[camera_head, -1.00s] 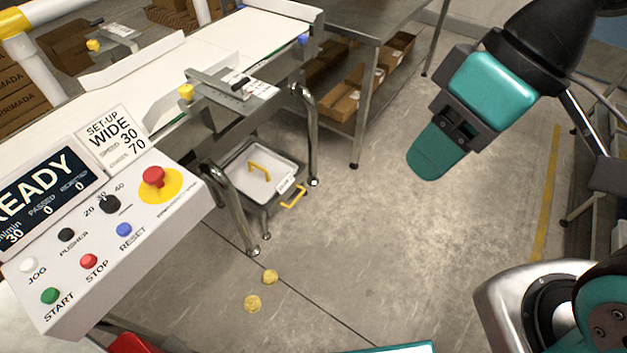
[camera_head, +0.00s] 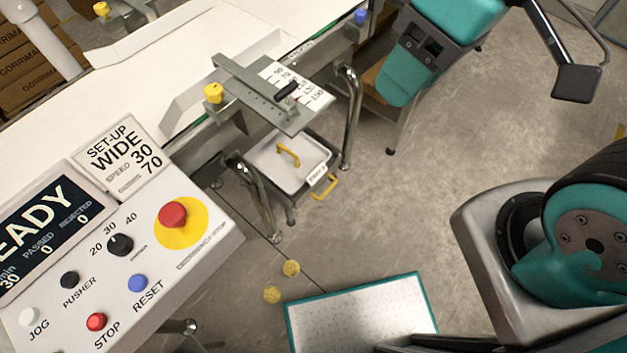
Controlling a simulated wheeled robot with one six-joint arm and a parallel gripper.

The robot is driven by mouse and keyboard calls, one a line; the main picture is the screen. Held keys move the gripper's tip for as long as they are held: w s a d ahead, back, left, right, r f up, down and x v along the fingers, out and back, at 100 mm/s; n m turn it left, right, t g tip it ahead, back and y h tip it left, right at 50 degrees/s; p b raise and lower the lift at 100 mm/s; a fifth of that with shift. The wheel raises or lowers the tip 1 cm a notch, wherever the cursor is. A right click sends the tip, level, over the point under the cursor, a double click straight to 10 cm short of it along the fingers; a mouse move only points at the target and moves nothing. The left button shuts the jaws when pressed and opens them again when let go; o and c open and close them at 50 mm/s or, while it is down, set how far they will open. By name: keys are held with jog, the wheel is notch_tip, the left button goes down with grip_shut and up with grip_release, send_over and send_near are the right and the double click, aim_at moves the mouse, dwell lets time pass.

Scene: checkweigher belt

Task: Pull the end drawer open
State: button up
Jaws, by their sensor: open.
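My gripper (camera_head: 396,88) is at the upper right of the drawer in the picture, with teal fingers pointing down-left. It is open, empty and apart from the handle; the gap between its fingers is hard to see.
The control panel (camera_head: 120,270) with buttons and a red emergency stop (camera_head: 173,214) fills the lower left. A guide bracket (camera_head: 265,98) overhangs the drawer. Two yellow discs (camera_head: 291,268) lie on the floor. The floor right of the drawer is clear.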

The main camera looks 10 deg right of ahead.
jog(key=w+d+f+m+t+h+b, duration=0.1)
jog(key=w+d+f+m+b, duration=0.3)
jog(key=f+b, duration=1.25)
jog(key=w+d+f+m+h+b, duration=0.1)
jog(key=w+d+f+b, duration=0.35)
jog(key=f+b, duration=1.25)
jog(key=w+d+f+m+t+h+b, duration=0.1)
jog(key=w+d+f+m+b, duration=0.3)
jog(key=f+b, duration=1.25)
jog(key=m+p, duration=0.2)
jog(key=m, duration=0.6)
send_near(329, 189)
jog(key=shift+m, duration=0.3)
jog(key=b+x, duration=0.9)
jog(key=shift+a+b, duration=0.1)
jog(key=shift+b, duration=0.2)
grip_shut()
